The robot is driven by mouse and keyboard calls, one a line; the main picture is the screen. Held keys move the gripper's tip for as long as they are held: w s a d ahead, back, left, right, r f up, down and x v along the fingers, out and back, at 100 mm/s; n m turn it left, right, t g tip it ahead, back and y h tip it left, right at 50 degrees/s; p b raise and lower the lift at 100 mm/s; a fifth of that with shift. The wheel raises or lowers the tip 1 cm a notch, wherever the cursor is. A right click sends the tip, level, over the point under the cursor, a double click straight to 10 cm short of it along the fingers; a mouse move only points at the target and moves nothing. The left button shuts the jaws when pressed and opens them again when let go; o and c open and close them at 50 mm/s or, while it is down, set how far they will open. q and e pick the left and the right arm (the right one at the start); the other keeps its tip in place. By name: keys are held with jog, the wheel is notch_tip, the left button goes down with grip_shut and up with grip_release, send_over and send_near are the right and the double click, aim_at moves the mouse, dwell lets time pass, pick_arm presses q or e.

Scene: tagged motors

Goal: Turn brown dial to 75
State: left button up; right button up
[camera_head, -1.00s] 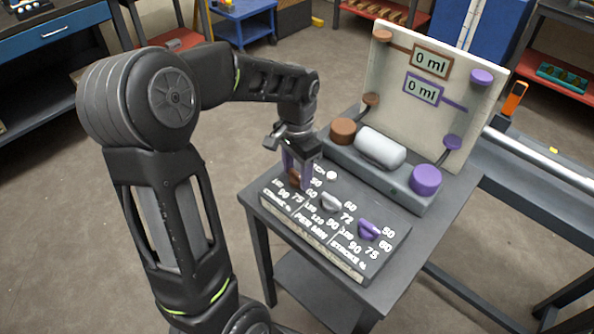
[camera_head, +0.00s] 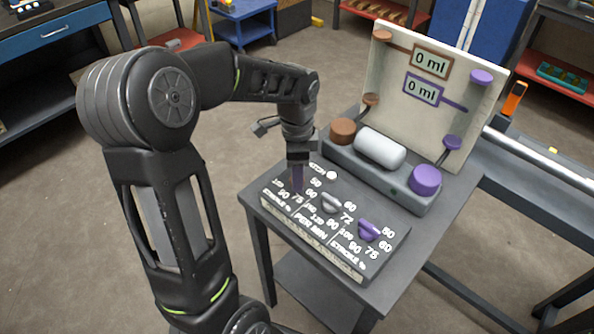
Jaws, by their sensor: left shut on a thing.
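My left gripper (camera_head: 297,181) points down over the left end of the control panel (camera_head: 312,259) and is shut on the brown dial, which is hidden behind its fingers. The numbers 50, 60, 75 and 90 show around that spot, but I cannot tell which one the dial points to. A grey-white dial (camera_head: 331,203) sits in the middle of the panel. A purple dial (camera_head: 369,230) sits at the right. My right gripper is not in view.
Behind the panel stands a grey base with a brown cap (camera_head: 343,131), a white cylinder (camera_head: 380,148) and a purple cap (camera_head: 426,180). An upright board (camera_head: 400,110) carries two "0 ml" displays. The small table (camera_head: 402,275) has little free top.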

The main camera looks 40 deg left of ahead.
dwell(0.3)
pick_arm(q)
jog(key=o, duration=1.4)
jog(key=shift+c, duration=0.2)
jog(key=shift+r+b, duration=0.35)
jog(key=shift+r, duration=3.55)
